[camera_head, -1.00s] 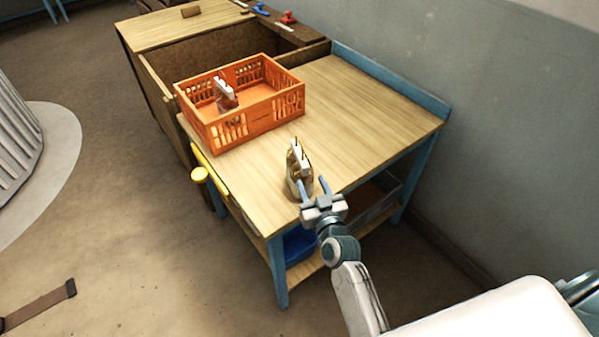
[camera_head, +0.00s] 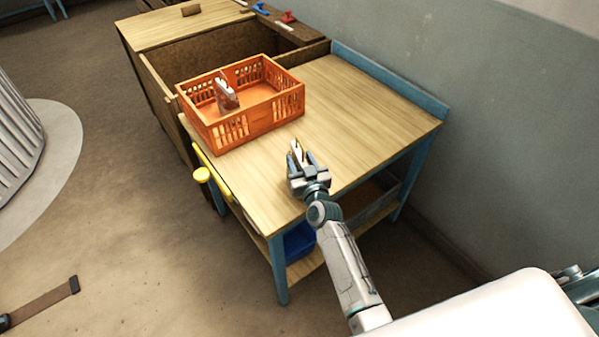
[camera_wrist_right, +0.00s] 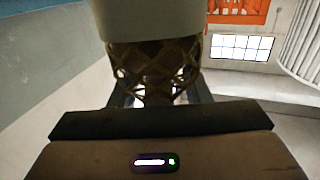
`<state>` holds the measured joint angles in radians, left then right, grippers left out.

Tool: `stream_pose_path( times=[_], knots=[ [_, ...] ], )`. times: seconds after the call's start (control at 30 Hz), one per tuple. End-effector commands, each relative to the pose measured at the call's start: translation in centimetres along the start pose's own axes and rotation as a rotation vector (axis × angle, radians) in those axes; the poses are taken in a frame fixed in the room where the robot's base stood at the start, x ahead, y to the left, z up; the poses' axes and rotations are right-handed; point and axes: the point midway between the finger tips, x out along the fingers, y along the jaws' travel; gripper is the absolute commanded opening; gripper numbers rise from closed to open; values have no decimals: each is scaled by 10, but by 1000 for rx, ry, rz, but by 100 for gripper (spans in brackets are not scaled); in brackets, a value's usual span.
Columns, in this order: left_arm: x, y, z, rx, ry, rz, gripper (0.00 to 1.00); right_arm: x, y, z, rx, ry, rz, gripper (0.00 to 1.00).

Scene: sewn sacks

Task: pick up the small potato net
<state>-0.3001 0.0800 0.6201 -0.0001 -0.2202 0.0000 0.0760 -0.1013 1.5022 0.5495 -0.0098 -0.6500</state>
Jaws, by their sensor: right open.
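The small potato net (camera_head: 297,148) stands on the wooden table near its front edge, mostly hidden behind my right gripper. Only its pale top shows in the head view. In the right wrist view its netted brown body (camera_wrist_right: 155,65) fills the space in front of the jaws, with a pale band above it. My right gripper (camera_head: 302,163) is open, with its fingers at the two sides of the net. I cannot tell whether they touch it.
An orange crate (camera_head: 215,132) stands behind and left of the net, with a red and white pack (camera_head: 226,95) inside. The right part of the tabletop (camera_head: 360,115) is clear.

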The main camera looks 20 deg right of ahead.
Motion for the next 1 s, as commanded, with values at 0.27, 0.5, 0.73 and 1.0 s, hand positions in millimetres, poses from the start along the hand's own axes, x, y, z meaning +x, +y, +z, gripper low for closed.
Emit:
stream_pose_path(
  times=[0.27, 0.5, 0.73, 1.0],
  knots=[
    [0, 0, 0, 0, 0, 0, 40, 0, 0, 0, 0, 0, 0, 6],
    [0, 0, 0, 0, 0, 0, 40, 0, 0, 0, 0, 0, 0, 0],
    [0, 0, 0, 0, 0, 0, 40, 0, 0, 0, 0, -1, 0, 0],
    [0, 0, 0, 0, 0, 0, 40, 0, 0, 0, 0, -1, 0, 0]
  ],
)
